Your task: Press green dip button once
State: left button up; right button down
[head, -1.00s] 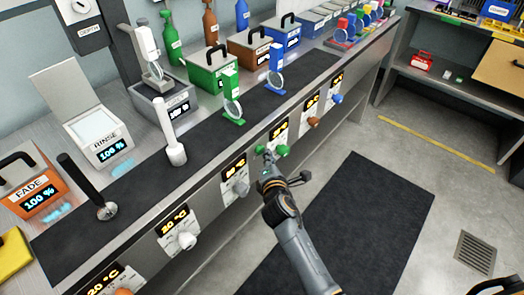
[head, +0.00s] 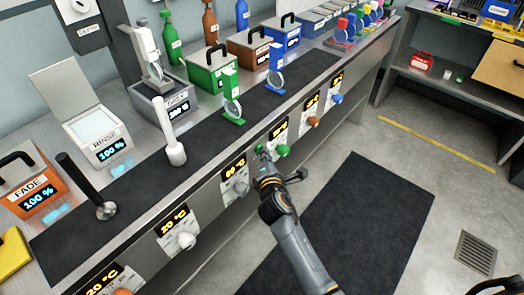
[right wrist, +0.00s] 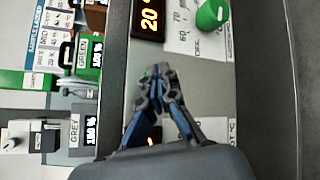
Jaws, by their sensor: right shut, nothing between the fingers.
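A small green spot, probably the green dip button (right wrist: 142,77), shows beside my fingertips in the right wrist view; most of it is hidden behind them. My right gripper (right wrist: 157,72) is shut and empty, its tips over the grey front panel of the bench. In the head view my right gripper (head: 262,153) is at the bench front, just left of the green knob (head: 283,151). The green knob also shows in the right wrist view (right wrist: 211,14), apart from the fingers. I cannot tell whether the fingertips touch the button. My left gripper is not in view.
The bench front (head: 205,200) carries displays and several coloured knobs. On top are a green box (head: 208,70), a green stand (head: 232,98) and a dark mat (head: 140,190). Clear floor with a black mat (head: 350,225) lies in front.

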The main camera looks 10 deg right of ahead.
dwell(0.4)
jog(key=shift+s+d+p, duration=0.5)
jog(key=shift+s+d, duration=0.05)
jog(key=shift+s, duration=0.25)
jog(key=s+d+p, duration=0.1)
jog(key=s, duration=0.1)
jog(key=s+d+p, duration=0.1)
jog(key=s+d, duration=0.1)
jog(key=shift+d, duration=0.1)
dwell(0.9)
